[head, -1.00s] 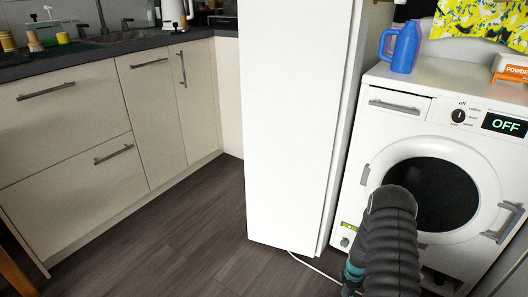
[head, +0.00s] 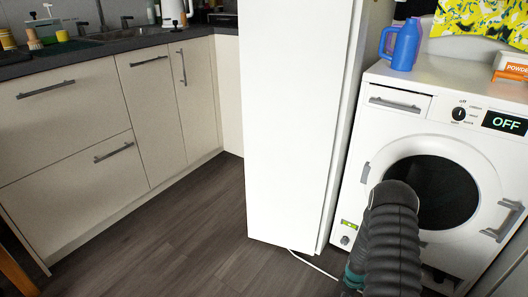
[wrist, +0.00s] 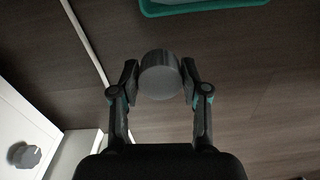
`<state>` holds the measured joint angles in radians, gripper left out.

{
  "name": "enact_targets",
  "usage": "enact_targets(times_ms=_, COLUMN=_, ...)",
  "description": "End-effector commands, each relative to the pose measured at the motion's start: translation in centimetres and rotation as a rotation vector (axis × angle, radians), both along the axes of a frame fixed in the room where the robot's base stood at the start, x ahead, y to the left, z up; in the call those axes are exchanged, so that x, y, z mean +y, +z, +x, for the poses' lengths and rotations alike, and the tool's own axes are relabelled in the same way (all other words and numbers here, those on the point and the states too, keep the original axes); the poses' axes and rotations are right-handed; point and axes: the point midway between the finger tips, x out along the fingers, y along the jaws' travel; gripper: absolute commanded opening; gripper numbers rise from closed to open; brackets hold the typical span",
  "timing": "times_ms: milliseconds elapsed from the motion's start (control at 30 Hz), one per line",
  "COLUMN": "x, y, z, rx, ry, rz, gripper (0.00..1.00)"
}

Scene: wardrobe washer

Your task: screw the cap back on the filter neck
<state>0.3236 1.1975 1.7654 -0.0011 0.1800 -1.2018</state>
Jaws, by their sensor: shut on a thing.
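In the wrist view my gripper (wrist: 160,78) is shut on a dark grey round cap (wrist: 160,75), with one finger on each side and its flat round face towards the camera. The cap is held above the dark floor. In the head view my arm hides the gripper and the cap. The white washer (head: 384,150) stands at the right. A small grey round fitting (head: 345,240) sits low on its front left. A lobed grey fitting (wrist: 24,155) on a white panel shows at the wrist view's lower left, apart from the cap. I cannot identify the filter neck with certainty.
A tall white cabinet or door (head: 295,120) stands left of the washer. A white cable (head: 315,264) runs over the floor. A teal-rimmed tray (wrist: 205,8) lies at the wrist view's top. The floor (head: 190,225) by the cream cupboards is clear.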

Motion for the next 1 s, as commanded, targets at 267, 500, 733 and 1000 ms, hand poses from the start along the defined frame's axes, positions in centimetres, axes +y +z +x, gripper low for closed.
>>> enact_targets(times_ms=267, x=1.9, y=3.7, z=-1.8, rx=-0.003, ry=-0.419, rz=-0.001, gripper=0.04)
enact_targets(times_ms=500, x=4.8, y=9.4, z=-2.4, rx=-0.005, ry=-0.754, rz=-0.001, gripper=0.04)
enact_targets(times_ms=733, x=8.7, y=16.5, z=-2.7, rx=-0.007, ry=-0.976, rz=0.001, gripper=0.04)
enact_targets(times_ms=1000, x=13.3, y=24.3, z=-2.2, rx=-0.006, ry=-0.945, rz=0.002, gripper=0.04)
